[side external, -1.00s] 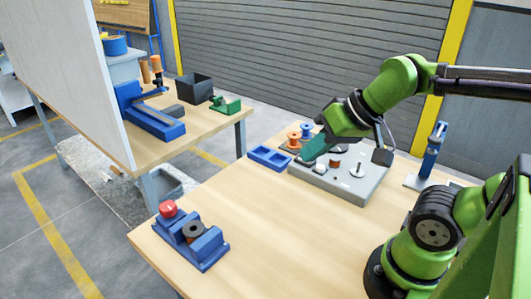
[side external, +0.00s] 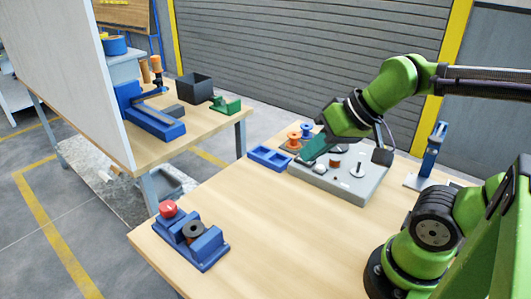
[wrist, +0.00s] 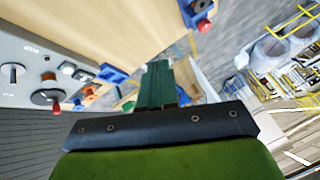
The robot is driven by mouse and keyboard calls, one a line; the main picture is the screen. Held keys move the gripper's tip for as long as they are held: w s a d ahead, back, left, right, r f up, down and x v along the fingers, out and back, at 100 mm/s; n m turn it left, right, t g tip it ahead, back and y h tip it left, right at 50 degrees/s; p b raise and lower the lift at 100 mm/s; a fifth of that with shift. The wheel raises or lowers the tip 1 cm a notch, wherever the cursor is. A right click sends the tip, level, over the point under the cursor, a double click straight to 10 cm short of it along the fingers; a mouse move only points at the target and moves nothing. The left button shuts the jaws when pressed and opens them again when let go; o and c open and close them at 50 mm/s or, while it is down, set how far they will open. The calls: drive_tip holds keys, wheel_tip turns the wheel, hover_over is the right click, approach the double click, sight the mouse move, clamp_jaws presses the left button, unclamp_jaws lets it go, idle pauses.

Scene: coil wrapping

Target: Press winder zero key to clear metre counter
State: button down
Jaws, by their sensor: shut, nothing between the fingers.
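I cannot tell for certain which piece is the zero key. My gripper (side external: 312,150) is shut and empty, low over the unit's left back part. Its green fingers (wrist: 155,85) show together in the wrist view. Contact with the unit cannot be made out.
A blue tray (side external: 269,157) and orange and blue spools (side external: 294,139) stand just left of the unit. A blue stand (side external: 432,158) is on its right. A blue fixture (side external: 205,248) with a red button is at the table's front left. The middle table is clear.

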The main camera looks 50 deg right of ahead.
drive_tip(key=shift+d, duration=0.1)
drive_tip(key=m+t, duration=0.2)
drive_tip(key=m, duration=1.9)
hover_over(324, 168)
wheel_tip(324, 168, down, 8)
drive_tip(key=shift+w+f, duration=0.1)
drive_tip(key=shift+f, duration=0.1)
drive_tip(key=shift+f, duration=4.45)
drive_tip(key=shift+f, duration=0.15)
